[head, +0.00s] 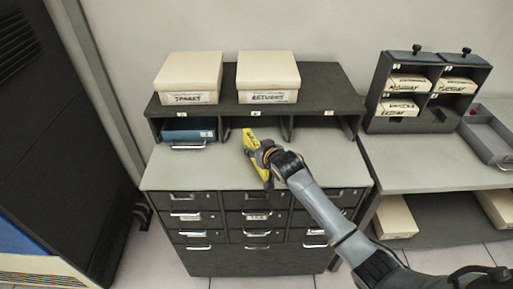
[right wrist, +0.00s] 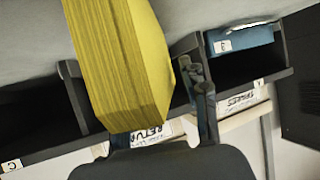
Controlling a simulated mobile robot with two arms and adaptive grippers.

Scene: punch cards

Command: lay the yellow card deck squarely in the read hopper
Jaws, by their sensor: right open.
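The yellow card deck (head: 254,150) is over the grey counter top, in front of the shelf's middle compartments, set at an angle to the shelf. I cannot tell whether it rests on the counter. In the right wrist view the deck (right wrist: 115,60) fills the upper left, close to the camera. My right gripper (head: 264,152) is open at the deck. In the right wrist view one finger stands to the right of the deck with a gap, and the other is mostly hidden by the deck. My left gripper is not in view. I cannot identify the read hopper.
Two cream boxes (head: 188,78) (head: 268,76) stand on the dark shelf (head: 319,89). A blue box (head: 189,130) sits in its left compartment. The counter (head: 168,172) is bare at left. A rack (head: 421,123) and a grey tray (head: 490,137) stand on the right table.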

